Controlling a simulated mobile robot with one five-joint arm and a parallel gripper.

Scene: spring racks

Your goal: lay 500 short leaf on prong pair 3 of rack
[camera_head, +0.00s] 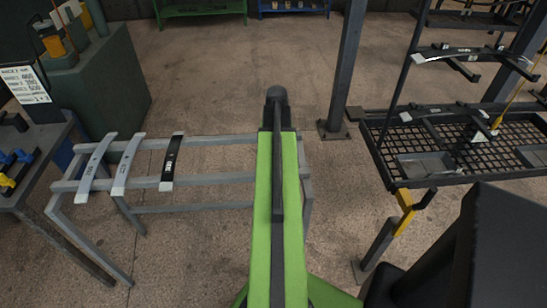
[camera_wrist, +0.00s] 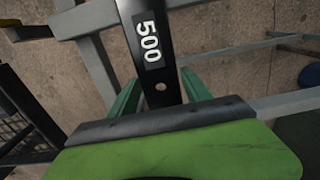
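The 500 leaf (camera_wrist: 130,10) is a dark strip with a white 500 on a black label and a small hole. In the wrist view it runs between the two green fingers of my gripper (camera_wrist: 160,76), close along both edges. I cannot tell whether they press on it. It crosses over a grey rail of the stand; whether it touches that rail is unclear. In the head view my green arm hides the gripper and this leaf. The dark rack (camera_head: 398,90) stands at the right, with a silver leaf (camera_head: 452,54) across its upper prongs.
The grey rail stand (camera_head: 215,178) carries two silver leaves (camera_head: 95,165) (camera_head: 127,163) and a black leaf (camera_head: 172,160). A sign card (camera_head: 25,85) and green cabinet (camera_head: 100,80) are at left. A dark post (camera_head: 345,70) stands between stand and rack.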

